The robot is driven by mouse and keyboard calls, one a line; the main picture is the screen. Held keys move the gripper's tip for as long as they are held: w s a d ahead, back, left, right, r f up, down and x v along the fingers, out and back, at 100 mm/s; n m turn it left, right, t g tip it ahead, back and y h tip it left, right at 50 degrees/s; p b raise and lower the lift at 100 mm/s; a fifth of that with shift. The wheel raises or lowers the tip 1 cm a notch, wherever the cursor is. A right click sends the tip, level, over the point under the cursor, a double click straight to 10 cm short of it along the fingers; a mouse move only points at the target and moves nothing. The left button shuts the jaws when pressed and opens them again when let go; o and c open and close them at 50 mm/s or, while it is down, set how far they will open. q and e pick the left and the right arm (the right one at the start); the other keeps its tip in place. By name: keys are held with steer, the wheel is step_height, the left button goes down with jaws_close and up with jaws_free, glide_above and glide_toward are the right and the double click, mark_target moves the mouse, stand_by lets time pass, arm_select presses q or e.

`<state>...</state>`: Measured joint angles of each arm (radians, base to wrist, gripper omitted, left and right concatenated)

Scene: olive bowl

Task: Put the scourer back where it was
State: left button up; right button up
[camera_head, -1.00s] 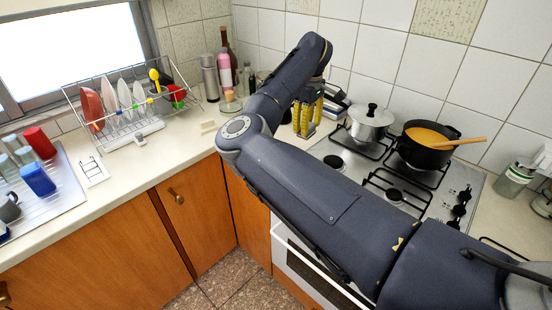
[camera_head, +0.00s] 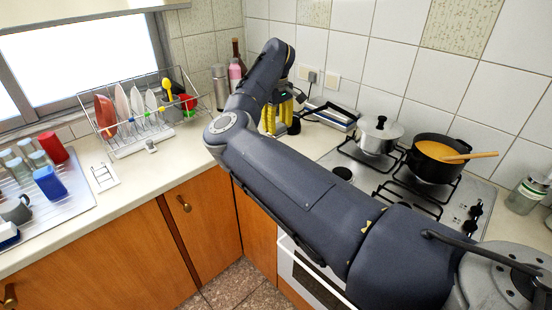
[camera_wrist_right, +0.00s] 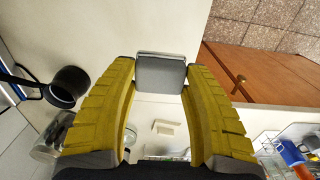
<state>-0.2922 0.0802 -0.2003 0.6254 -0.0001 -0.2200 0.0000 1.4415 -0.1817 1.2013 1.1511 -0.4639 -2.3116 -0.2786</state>
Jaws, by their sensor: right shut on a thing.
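My right gripper (camera_head: 270,130) reaches over the counter by the corner, left of the stove, with its yellow fingers pointing down. In the right wrist view its yellow fingers (camera_wrist_right: 160,76) are shut on a small grey block with a lighter layer along one edge. This block looks like the scourer (camera_wrist_right: 160,72). It sits between the fingertips over the pale counter; I cannot tell whether it touches the surface. In the head view the scourer cannot be made out. My left gripper is in no view.
A small pale dish-like piece (camera_wrist_right: 165,128) lies on the counter near the gripper. A black round container (camera_wrist_right: 68,86) stands to one side. The dish rack (camera_head: 128,148) is left of my arm. Pots (camera_head: 375,136) stand on the stove. Bare counter (camera_head: 165,175) lies in front of the rack.

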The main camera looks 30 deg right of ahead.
step_height(320, 180, down, 14)
steer(key=shift+r, duration=0.2)
stand_by(0.5)
steer(key=shift+f, duration=0.1)
steer(key=o, duration=1.3)
step_height(320, 180, up, 12)
steer(key=shift+r, duration=0.15)
